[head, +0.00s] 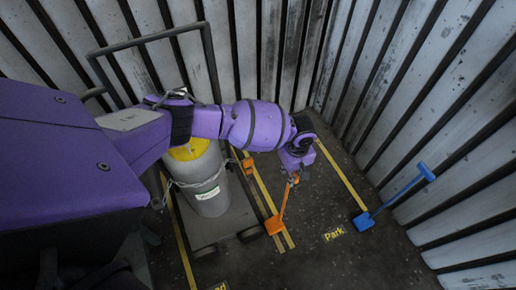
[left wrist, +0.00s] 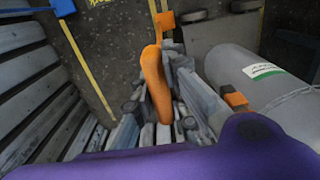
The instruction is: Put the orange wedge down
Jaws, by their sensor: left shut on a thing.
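The orange wedge (head: 274,224) is a small block on a long orange handle. My left gripper (head: 293,177) is shut on the upper part of that handle. The wedge hangs below and left of the gripper, over or on the floor near the yellow lines; I cannot tell whether it touches. In the left wrist view the handle (left wrist: 155,80) lies between the fingers of the gripper (left wrist: 160,110), and the block (left wrist: 165,19) shows beyond them. My right gripper is not in view.
A grey cylinder (head: 208,185) stands on a wheeled cart left of the wedge. A second orange piece (head: 247,163) is beside it. A blue wedge with a handle (head: 364,221) leans by the right wall. Dark floor between is clear around a "Park" marking (head: 334,233).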

